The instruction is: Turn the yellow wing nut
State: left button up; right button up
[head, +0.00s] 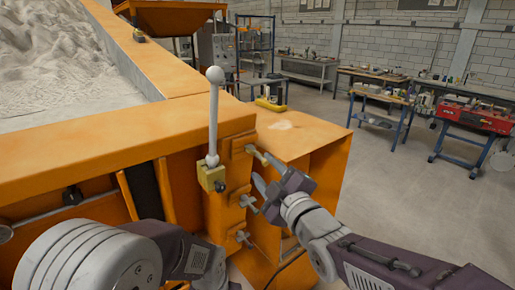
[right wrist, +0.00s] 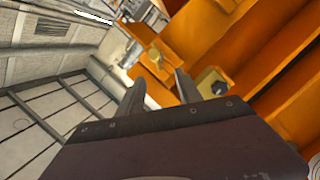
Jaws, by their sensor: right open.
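Several small metal fittings with a wing-nut look stand in a column on the orange panel: an upper one (head: 250,149), a middle one (head: 247,201) and a lower one (head: 242,236). They are too small to tell their colours surely. My right gripper (head: 262,170) is open and empty, close to the upper and middle fittings. In the right wrist view a yellowish fitting (right wrist: 155,54) shows beyond the gap between the open fingers, apart from them. My left gripper is out of view.
A lever with a white ball (head: 214,75) rises from a brass block (head: 212,177) left of the fittings. The orange sandbed rim (head: 100,141) runs along the left. An orange box (head: 305,140) stands behind my right gripper. Open floor (head: 400,200) lies to the right.

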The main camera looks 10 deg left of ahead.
aim_at(255, 154)
jog(key=w+a, duration=0.1)
jog(key=w, duration=0.1)
jog(key=w+p, duration=0.1)
jog(key=w, duration=0.1)
jog(key=w+a+p, duration=0.1)
jog(key=w, duration=0.1)
jog(key=shift+a+f, duration=0.1)
jog(key=shift+a, duration=0.2)
jog(key=shift+w+a+p, duration=0.55)
jog(key=shift+a+p, duration=0.1)
jog(key=shift+a, duration=0.4)
jog(key=shift+w+d+f, duration=0.1)
jog(key=shift+w+d, duration=0.05)
jog(key=shift+c, duration=0.3)
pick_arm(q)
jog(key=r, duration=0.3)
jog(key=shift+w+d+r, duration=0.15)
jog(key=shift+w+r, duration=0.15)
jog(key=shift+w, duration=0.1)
pick_arm(e)
grip_shut()
